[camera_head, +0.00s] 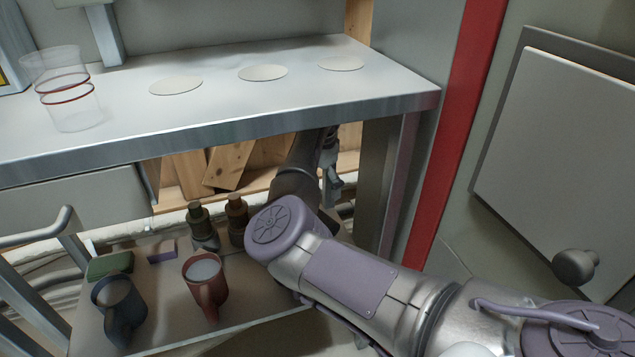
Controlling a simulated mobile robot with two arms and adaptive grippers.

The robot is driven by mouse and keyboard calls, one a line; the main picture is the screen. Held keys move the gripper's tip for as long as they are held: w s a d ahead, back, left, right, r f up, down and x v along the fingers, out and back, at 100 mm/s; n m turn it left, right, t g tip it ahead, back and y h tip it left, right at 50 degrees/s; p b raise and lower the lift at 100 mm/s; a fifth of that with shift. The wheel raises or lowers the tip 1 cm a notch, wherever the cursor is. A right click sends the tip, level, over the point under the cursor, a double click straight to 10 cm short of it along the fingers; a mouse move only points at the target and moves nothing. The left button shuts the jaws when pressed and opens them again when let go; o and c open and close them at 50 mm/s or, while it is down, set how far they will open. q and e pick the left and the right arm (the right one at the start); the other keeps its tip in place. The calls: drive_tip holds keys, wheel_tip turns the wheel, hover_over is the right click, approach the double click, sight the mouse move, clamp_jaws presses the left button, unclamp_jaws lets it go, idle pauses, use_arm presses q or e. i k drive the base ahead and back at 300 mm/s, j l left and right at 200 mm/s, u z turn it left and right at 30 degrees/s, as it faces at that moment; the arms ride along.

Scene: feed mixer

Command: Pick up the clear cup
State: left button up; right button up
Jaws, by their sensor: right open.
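The clear cup (70,106) stands upright on the left part of the grey metal table (215,105). It is see-through with thin red bands, and its outline looks like two cups nested, though I cannot tell for sure. My right gripper (332,178) is beyond my bent right arm, below the table's front edge and far to the right of the cup. It is small and dark in the picture; it is open, and I see nothing held in it. My left gripper is not in view.
Three pale discs (263,73) lie on the tabletop right of the cup. A lower tray (180,326) holds a red mug (207,290), a dark blue mug (121,315), small bottles (237,218) and a green sponge-like block (109,266). A table leg (382,185) stands right of my gripper.

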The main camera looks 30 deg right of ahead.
sight(60, 77)
drive_tip(key=k+j, duration=1.2)
drive_tip(key=k, duration=0.1)
